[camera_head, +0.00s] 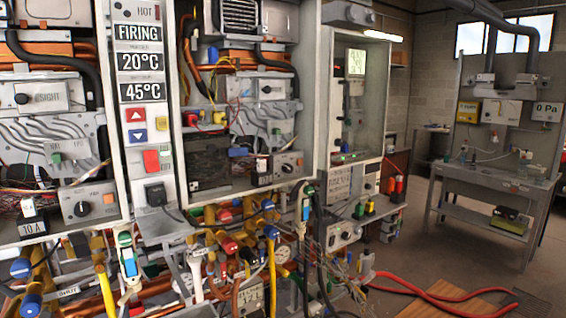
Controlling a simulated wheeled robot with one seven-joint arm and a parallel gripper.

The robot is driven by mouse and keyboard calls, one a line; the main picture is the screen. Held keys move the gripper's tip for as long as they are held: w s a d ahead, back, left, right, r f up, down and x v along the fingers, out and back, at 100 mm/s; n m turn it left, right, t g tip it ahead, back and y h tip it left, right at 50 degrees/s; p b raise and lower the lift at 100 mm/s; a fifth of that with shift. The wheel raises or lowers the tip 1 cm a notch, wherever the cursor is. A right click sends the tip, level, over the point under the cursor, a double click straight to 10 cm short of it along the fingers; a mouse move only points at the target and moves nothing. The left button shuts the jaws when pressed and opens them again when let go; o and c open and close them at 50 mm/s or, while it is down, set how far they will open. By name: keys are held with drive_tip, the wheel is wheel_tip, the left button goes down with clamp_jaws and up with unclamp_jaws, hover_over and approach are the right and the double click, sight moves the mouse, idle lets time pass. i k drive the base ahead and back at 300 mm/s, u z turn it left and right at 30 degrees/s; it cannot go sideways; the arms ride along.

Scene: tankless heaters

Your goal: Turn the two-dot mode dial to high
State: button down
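Two similar grey boxes with round dark dials show in the head view. One dial (82,208) is on the lower part of the left open heater. The other dial (287,167) is at the lower right of the middle open heater. The dot marks and settings are too small to read, so I cannot tell which is the two-dot dial or where it points. Smaller dark knobs sit higher up, one at the left (21,98) and one in the middle heater (267,90). My gripper is not in view.
A panel between the heaters reads FIRING (138,33), 20°C and 45°C. Pipes, coloured valves and hoses crowd the space below. A red hose (440,301) lies on the floor. A grey bench (484,180) stands at the right, with open floor before it.

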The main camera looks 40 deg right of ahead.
sight(287, 168)
drive_tip(key=u, duration=0.5)
drive_tip(key=k, duration=0.6)
drive_tip(key=u, duration=0.65)
drive_tip(key=i, duration=0.7)
drive_tip(key=z, duration=1)
drive_tip(key=i, duration=0.65)
drive_tip(key=z, duration=0.8)
